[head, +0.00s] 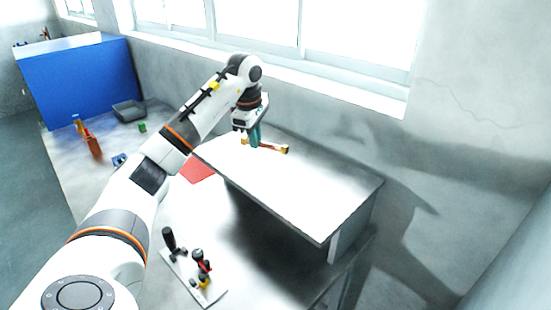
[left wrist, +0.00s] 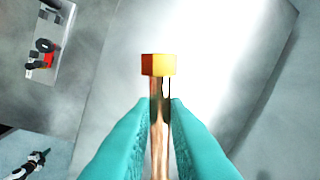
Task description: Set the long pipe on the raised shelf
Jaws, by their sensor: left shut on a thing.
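The long pipe (head: 279,148) is copper-coloured with yellowish ends. My left gripper (head: 255,141) is shut on it above the far part of the raised shelf (head: 300,200). In the left wrist view, the teal fingers (left wrist: 160,135) close on both sides of the pipe (left wrist: 159,90), and its yellow end block points away from me. The shelf's white top also shows there, behind the pipe (left wrist: 205,60). I cannot tell whether the pipe touches the shelf. My right gripper is not in view.
A tray with dark and red fittings (head: 200,283) lies on the lower table in front of the shelf. A red mat (head: 197,170) lies left of the shelf. A grey bin (head: 129,111), a green block (head: 142,127) and orange bottle-like object (head: 93,143) are farther left. The shelf top is otherwise clear.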

